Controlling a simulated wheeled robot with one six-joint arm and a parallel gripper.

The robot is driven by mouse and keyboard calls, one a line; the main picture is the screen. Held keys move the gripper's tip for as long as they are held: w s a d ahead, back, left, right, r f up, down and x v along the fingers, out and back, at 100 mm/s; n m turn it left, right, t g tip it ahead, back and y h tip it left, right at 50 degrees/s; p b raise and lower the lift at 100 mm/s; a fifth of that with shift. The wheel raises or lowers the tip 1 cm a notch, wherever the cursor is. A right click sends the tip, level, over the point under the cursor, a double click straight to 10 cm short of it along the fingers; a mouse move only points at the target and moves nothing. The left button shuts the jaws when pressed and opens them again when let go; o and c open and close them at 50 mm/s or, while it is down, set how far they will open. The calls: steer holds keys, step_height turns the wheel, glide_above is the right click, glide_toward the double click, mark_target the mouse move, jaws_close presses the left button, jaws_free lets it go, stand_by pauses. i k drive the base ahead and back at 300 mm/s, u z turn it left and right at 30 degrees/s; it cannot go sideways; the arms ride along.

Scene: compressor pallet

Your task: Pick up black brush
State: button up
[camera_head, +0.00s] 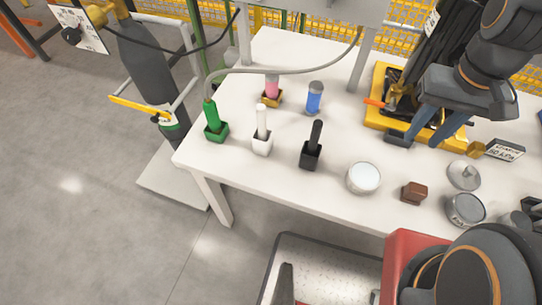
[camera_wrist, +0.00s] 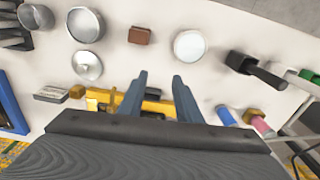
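The black brush (camera_head: 312,150) stands upright on the white table, its block-shaped base down and its handle up. In the wrist view the black brush (camera_wrist: 243,63) is at the right, its handle slanting toward the lower right. My gripper (camera_head: 423,138) is to the right of the brush in the head view, above the yellow-framed tray. In the wrist view its two blue fingers (camera_wrist: 158,80) are spread apart with nothing between them. My gripper is open and well apart from the brush.
A white brush (camera_head: 262,142) and a green brush (camera_head: 214,125) stand left of the black one. A blue-capped jar (camera_head: 315,98) is behind it; a white round dish (camera_head: 363,178) and a brown block (camera_head: 413,193) are to its right. The yellow tray (camera_head: 378,85) lies under my arm.

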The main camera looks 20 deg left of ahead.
mark_target(317, 125)
steer(key=u, duration=0.6)
steer(key=k, duration=0.5)
steer(key=u, duration=2)
steer(key=k, duration=1.3)
steer(key=z, duration=1.45)
steer(key=i, duration=0.5)
